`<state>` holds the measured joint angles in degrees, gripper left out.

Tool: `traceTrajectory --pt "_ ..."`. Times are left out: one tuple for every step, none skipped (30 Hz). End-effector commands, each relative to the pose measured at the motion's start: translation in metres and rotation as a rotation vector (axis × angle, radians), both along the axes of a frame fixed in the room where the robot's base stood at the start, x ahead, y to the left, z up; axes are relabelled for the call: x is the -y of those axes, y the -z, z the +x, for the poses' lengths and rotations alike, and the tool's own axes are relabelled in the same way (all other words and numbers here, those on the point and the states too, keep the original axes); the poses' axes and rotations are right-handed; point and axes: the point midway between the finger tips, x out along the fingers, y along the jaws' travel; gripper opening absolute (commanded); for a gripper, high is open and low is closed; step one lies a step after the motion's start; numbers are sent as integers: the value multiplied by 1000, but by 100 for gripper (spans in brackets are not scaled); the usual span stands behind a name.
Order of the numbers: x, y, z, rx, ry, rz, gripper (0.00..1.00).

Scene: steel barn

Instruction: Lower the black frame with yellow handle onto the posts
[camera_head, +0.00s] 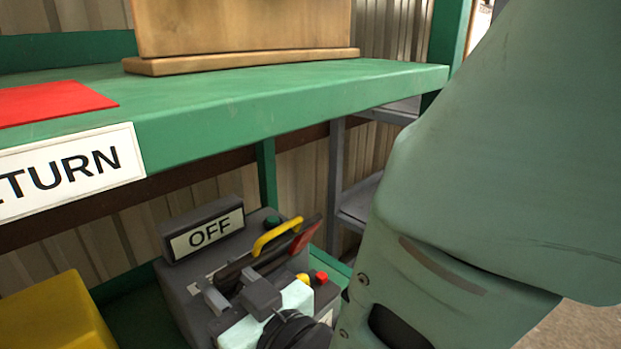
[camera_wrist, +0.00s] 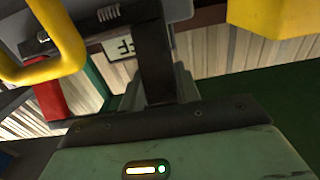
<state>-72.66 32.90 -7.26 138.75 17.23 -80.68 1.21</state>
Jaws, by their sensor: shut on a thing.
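The black frame (camera_head: 236,272) with its yellow handle (camera_head: 277,236) is tilted over the grey machine in the head view. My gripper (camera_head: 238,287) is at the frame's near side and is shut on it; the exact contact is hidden. In the wrist view the yellow handle (camera_wrist: 76,45) fills the upper left, beside my gripper (camera_wrist: 150,45). A red part (camera_head: 306,236) shows just right of the handle. The posts cannot be made out, so I cannot tell whether the frame touches them.
The grey machine (camera_head: 180,285) carries an OFF sign (camera_head: 207,233), a green button (camera_head: 272,222) and small yellow and red knobs (camera_head: 321,276). A green shelf (camera_head: 270,95) overhangs it. A yellow block (camera_head: 55,315) stands left. My arm covers the right side.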

Motion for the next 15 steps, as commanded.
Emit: traceTrajectory --pt "2 4 -2 -1 -1 -2 26" --pt "3 5 -3 -1 -1 -2 26" --pt "5 7 -4 -2 0 -2 26" --pt "7 9 -5 -2 0 -2 26" --pt "8 10 -7 -1 -1 -2 26" --pt "9 10 -8 -1 -1 -2 26" --pt "10 10 -9 -1 -1 -2 26" --pt "10 10 -9 -1 -1 -2 26" --pt "10 9 -9 -1 -1 -2 26" --pt "10 9 -9 -1 -1 -2 26" --pt "10 9 -9 -1 -1 -2 26" --pt "10 9 -9 -1 -1 -2 26" --pt "10 9 -9 -1 -1 -2 26" --pt "10 9 -9 -1 -1 -2 26" --pt "11 10 -9 -1 -1 -2 26"
